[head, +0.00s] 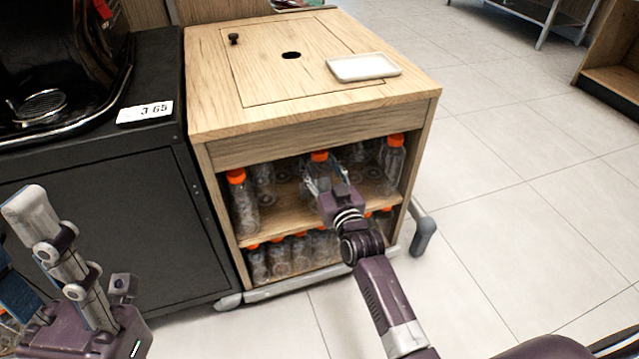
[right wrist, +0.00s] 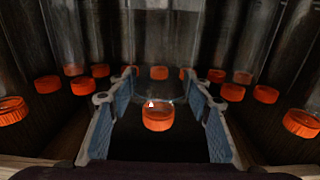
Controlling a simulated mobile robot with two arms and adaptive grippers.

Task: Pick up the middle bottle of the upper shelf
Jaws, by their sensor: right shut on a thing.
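The upper shelf (head: 268,222) of the wooden cart holds clear bottles with orange caps. The middle bottle (head: 319,156) stands at the front, its body mostly hidden behind my right gripper (head: 324,186). In the right wrist view, its orange cap (right wrist: 158,119) lies between the two blue-padded fingers of the right gripper (right wrist: 160,122), which is shut on the bottle.
A left bottle (head: 243,203) and a right bottle (head: 393,158) flank the middle one. More bottles (head: 300,252) fill the lower shelf. The wooden cart top (head: 205,110) carries a white tray (head: 363,67). A black cabinet (head: 110,220) stands left; floor is free at right.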

